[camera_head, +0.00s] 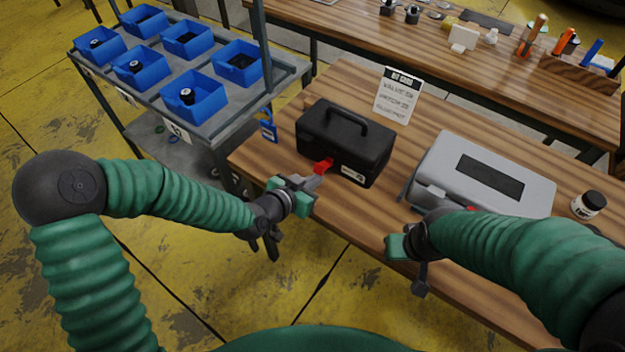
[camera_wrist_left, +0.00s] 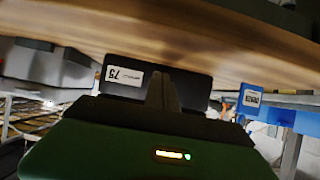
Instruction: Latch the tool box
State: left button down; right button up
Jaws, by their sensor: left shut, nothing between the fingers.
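The black tool box (camera_head: 345,142) stands on the wooden workbench, its lid down and its handle up on top. A red latch (camera_head: 323,165) shows on its front, beside a white label. My left gripper (camera_head: 316,177) is shut and empty, its tips right at the red latch; I cannot tell whether they touch it. In the left wrist view the shut fingers (camera_wrist_left: 163,92) stand before the tool box front (camera_wrist_left: 190,84), and the latch is hidden. My right gripper (camera_head: 398,246) is at the bench's front edge; its fingers are not clear.
A grey case (camera_head: 480,178) lies right of the tool box, close to my right arm. A sign (camera_head: 397,95) stands behind. A dark jar (camera_head: 588,204) is at the far right. A cart (camera_head: 215,122) with blue bins is at the left, with a blue padlock-shaped tag (camera_head: 268,130) near the bench corner.

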aim_at(318, 166)
pick_arm(q)
jog(key=shift+r, duration=0.25)
pick_arm(e)
jog(key=shift+r, duration=0.25)
pick_arm(q)
jog(key=shift+a+r+p, duration=0.35)
jog(key=shift+r+p, duration=0.3)
jog(key=shift+p, duration=0.1)
pick_arm(e)
jog(key=shift+a+r, duration=0.45)
jog(key=shift+r, duration=0.2)
pick_arm(q)
jog(key=shift+d+r, duration=0.15)
jog(key=shift+r, duration=0.1)
pick_arm(e)
jog(key=shift+d+r, duration=0.1)
jog(key=shift+r, duration=0.1)
pick_arm(q)
jog(key=shift+d, duration=0.15)
pick_arm(e)
jog(key=shift+d+f, duration=0.1)
jog(key=shift+d, duration=0.1)
